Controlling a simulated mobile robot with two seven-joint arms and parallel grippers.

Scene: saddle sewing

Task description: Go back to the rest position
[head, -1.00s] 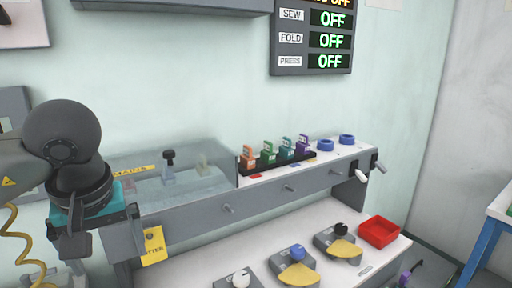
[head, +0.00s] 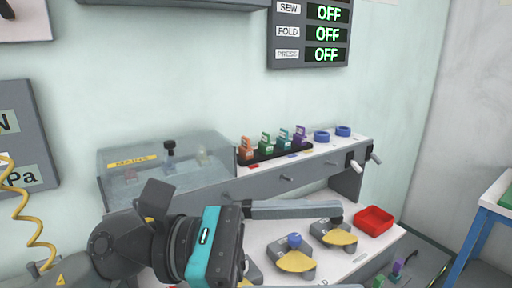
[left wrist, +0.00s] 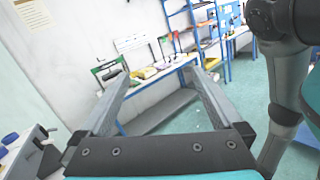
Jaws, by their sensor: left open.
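My left gripper (head: 342,248) is in the lower middle of the head view, stretched to the right in front of the machine bench. Its jaws are open and empty; one finger lies across the lower shelf in the picture. In the left wrist view its two fingers (left wrist: 158,74) are spread apart with nothing between them. They point toward a far workbench (left wrist: 165,70). My right gripper is in neither view.
The bench holds colored tags in a black rack (head: 275,149), blue rings (head: 343,131), a clear cover (head: 165,165), a red tray (head: 374,221) and several knobs with yellow plates (head: 296,261). A blue-legged table (head: 478,235) stands at the right.

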